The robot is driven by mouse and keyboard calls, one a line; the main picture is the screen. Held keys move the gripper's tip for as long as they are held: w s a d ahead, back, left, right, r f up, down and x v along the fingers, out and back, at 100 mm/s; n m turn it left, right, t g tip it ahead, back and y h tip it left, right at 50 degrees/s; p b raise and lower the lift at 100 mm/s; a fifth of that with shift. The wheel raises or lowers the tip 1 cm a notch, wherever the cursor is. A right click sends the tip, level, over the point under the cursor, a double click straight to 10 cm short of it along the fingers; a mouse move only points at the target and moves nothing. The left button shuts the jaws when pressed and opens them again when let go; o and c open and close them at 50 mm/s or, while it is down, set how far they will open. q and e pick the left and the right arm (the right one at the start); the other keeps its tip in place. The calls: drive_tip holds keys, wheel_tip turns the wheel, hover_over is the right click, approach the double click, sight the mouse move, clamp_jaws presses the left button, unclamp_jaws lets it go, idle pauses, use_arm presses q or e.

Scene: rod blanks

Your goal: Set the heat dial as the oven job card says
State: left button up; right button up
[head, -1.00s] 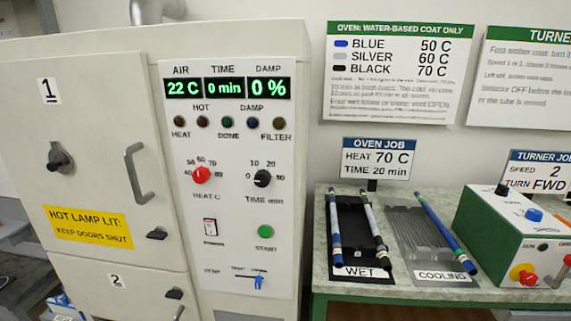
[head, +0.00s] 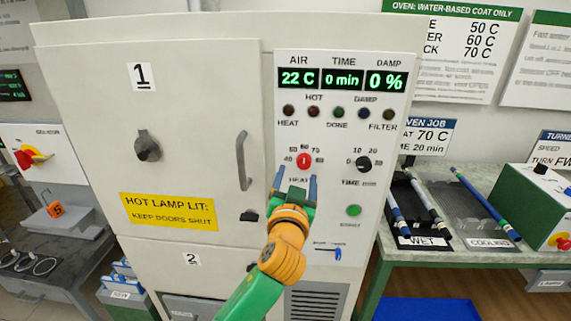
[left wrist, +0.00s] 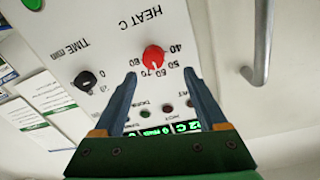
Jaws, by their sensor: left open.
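The red heat dial (head: 304,160) is on the oven's white panel, with numbers from 40 to 80 around it. Its pointer is too small to read surely. My left gripper (head: 294,178) is open, its two fingers pointing up just below the dial and covering part of the HEAT label. In the left wrist view the panel is upside down, and the dial (left wrist: 153,58) shows just beyond and between the open fingertips (left wrist: 159,73), apart from them. The oven job card (head: 429,136) reads 70 C and 20 min, its left edge hidden by the oven. My right gripper is not in view.
The black time dial (head: 363,164) is close right of the heat dial. A green start button (head: 354,211) and a blue-tipped slider (head: 338,253) are below. The oven door handle (head: 243,160) sticks out on the left. The air display (head: 299,78) reads 22 C.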

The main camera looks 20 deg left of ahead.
sight(304, 164)
use_arm(q)
drive_tip(key=w, duration=0.5)
drive_tip(key=shift+w+d+f+p, duration=0.1)
drive_tip(key=shift+w+d+p, duration=0.15)
drive_tip(key=shift+p, duration=0.15)
drive_tip(key=shift+w+a, duration=0.15)
drive_tip(key=shift+a, duration=0.35)
drive_tip(key=shift+d, duration=0.15)
drive_tip(key=c, duration=0.5)
drive_tip(key=shift+f, duration=0.1)
clamp_jaws()
